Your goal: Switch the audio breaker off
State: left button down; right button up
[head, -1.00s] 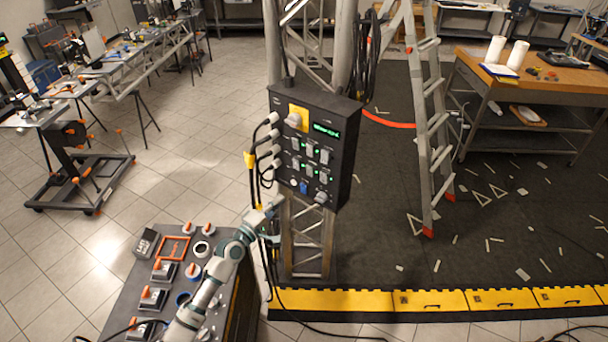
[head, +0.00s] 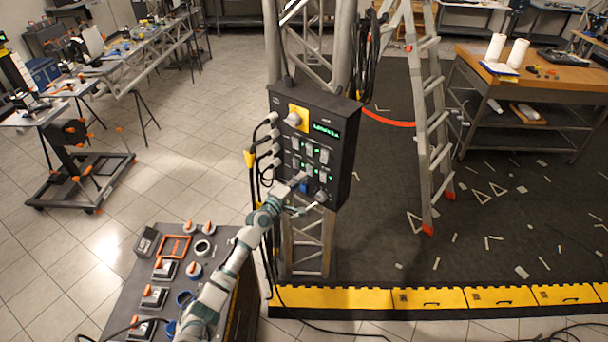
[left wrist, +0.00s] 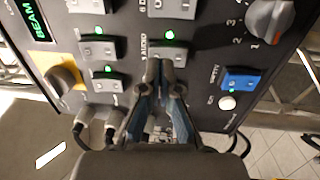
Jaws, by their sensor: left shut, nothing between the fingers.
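The black breaker box (head: 337,165) hangs on the truss in the head view. Its front carries rows of grey breakers with green lights, and the left wrist view shows them turned sideways. The audio breaker (left wrist: 181,56) has a label reading "AUDIO" beside it, and its light (left wrist: 170,35) is green. My left gripper (head: 301,180) is at the lower front of the box. In the left wrist view its shut, empty fingertips (left wrist: 160,66) overlap the audio breaker's edge; I cannot tell whether they touch. They hide part of it. My right gripper is out of view.
Other breakers (left wrist: 97,48) sit close by. A blue switch (left wrist: 240,79), a white button (left wrist: 227,102) and a numbered grey knob (left wrist: 268,20) lie to the right. A yellow-backed knob (left wrist: 62,82) and plugged cables (head: 262,150) are at the box's left.

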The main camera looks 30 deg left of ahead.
aim_at(309, 171)
pick_arm(q)
jog(key=shift+w+d+r, duration=0.1)
jog(key=shift+w+r, duration=0.05)
jog(key=shift+w, duration=0.95)
jog(key=shift+w+r, duration=0.1)
jog(key=shift+r, duration=0.05)
